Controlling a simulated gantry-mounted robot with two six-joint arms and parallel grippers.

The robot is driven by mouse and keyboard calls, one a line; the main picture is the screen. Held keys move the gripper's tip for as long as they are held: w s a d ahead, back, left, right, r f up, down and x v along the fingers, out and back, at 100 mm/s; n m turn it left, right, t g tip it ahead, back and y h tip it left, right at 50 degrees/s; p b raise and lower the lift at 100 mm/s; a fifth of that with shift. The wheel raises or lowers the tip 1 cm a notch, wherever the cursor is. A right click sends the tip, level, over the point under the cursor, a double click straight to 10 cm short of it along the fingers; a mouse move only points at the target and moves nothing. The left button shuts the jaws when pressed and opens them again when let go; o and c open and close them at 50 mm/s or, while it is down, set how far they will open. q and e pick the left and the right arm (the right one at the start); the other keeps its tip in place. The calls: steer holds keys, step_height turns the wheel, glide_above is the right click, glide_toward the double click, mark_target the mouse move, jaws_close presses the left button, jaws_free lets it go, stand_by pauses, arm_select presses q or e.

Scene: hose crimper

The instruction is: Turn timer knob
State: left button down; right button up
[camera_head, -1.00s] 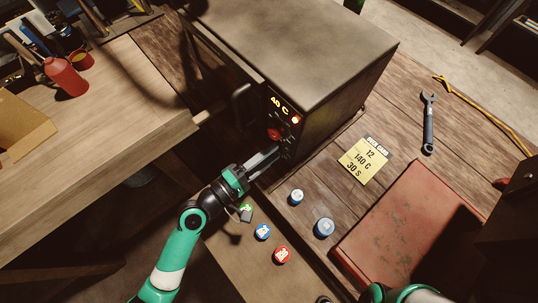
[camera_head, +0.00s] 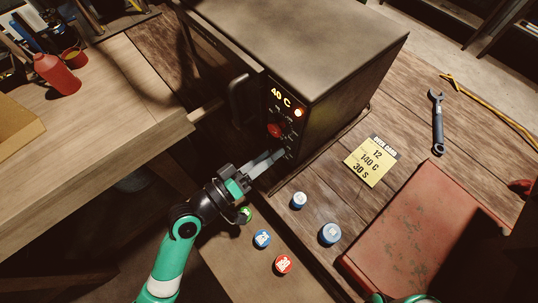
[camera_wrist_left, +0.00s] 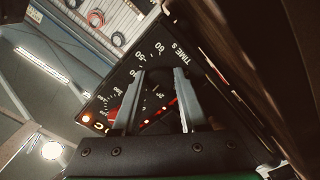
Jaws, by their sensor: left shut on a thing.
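The dark oven (camera_head: 310,45) has a front panel with an amber display reading "40 C", a lit orange lamp and a red knob (camera_head: 275,130). My left gripper (camera_head: 281,154) is at the lower part of this panel, below the red knob. Its fingers hide the timer knob in the head view. In the left wrist view the two fingers (camera_wrist_left: 160,72) are at the dial marked "TIME S" (camera_wrist_left: 180,52), shut on the dark timer knob between them. The knob's pointer setting is not clear. My right gripper is out of view.
A yellow card (camera_head: 371,162) reading 12, 140 C, 30 S lies on the bench. The oven handle (camera_head: 238,97) is left of the panel. A wrench (camera_head: 437,122) lies right.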

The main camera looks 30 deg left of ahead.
arm_select(q)
steer(key=shift+m, duration=0.6)
steer(key=shift+c, duration=2.4)
jaws_free()
steer(key=b+v, duration=0.1)
steer(key=v, duration=1)
steer(key=shift+s, duration=0.3)
steer(key=shift+a, duration=0.1)
